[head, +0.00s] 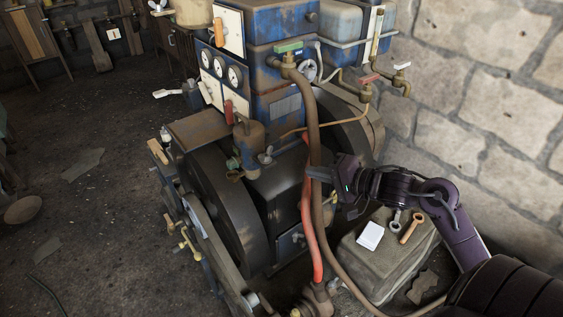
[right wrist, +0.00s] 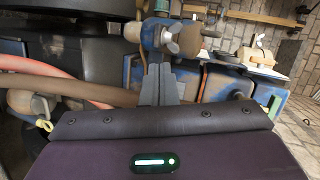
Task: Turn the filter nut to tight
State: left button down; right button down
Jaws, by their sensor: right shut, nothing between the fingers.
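A small grey wing nut, which looks like the filter nut (right wrist: 170,43), sits on a blue fitting straight ahead of my right gripper in the right wrist view. In the head view a grey wing nut (head: 266,155) shows beside the blue filter canister (head: 249,143). My right gripper (right wrist: 160,68) is shut and empty, its tips just short of the nut; I cannot tell whether they touch. In the head view my right gripper (head: 312,172) reaches in from the right at the hoses, which partly cover its tips. My left gripper is not in view.
A brown hose (head: 315,120) and a red hose (head: 308,215) hang down by my right gripper. A dark flywheel (head: 225,200) stands left of the filter. A stone block (head: 385,265) with a white card (head: 370,235) and wrenches lies at the right. Floor at left is mostly clear.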

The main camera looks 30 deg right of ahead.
jog(key=s+r+m, duration=0.1)
jog(key=s+r, duration=0.1)
send_near(263, 158)
jog(key=x, duration=0.6)
jog(key=shift+w, duration=0.3)
